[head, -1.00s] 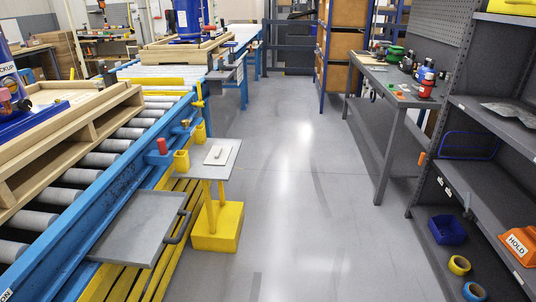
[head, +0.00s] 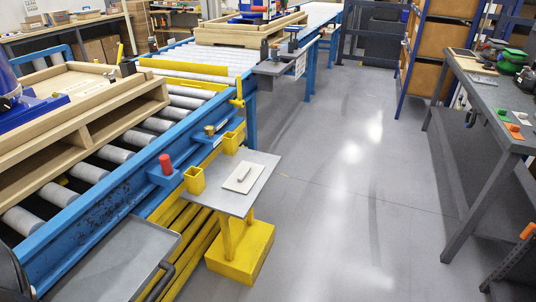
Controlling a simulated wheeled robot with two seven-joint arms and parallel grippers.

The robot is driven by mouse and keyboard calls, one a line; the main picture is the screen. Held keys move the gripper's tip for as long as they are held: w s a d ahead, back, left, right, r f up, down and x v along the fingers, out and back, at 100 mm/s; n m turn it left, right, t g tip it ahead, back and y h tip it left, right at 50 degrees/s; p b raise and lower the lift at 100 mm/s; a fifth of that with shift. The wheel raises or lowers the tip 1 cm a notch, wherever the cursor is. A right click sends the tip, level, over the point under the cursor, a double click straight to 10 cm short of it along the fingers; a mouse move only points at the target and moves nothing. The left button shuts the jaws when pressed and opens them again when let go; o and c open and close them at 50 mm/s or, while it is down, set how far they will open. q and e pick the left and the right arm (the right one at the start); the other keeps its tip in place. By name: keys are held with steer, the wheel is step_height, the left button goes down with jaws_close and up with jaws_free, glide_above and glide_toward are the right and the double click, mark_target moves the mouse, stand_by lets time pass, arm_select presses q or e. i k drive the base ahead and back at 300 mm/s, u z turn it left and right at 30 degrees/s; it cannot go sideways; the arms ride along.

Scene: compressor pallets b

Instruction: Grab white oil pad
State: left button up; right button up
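A flat white pad with a small raised handle (head: 242,178) lies on the grey top of a small yellow-based stand (head: 262,186). It looks like the white oil pad. The stand is beside the blue roller conveyor, left of the picture's middle. Neither of my grippers shows in the head view.
The blue roller conveyor (head: 108,186) with wooden pallets (head: 90,118) runs along the left. Yellow square cups (head: 194,180) and a red cylinder (head: 166,163) are at its edge. A grey tray (head: 118,262) is at the lower left. A grey workbench (head: 503,118) stands right. The middle floor is clear.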

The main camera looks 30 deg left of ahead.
mark_target(243, 178)
steer(key=i, duration=2.05)
steer(key=u, duration=3.1)
steer(key=i, duration=0.5)
steer(key=u, duration=0.05)
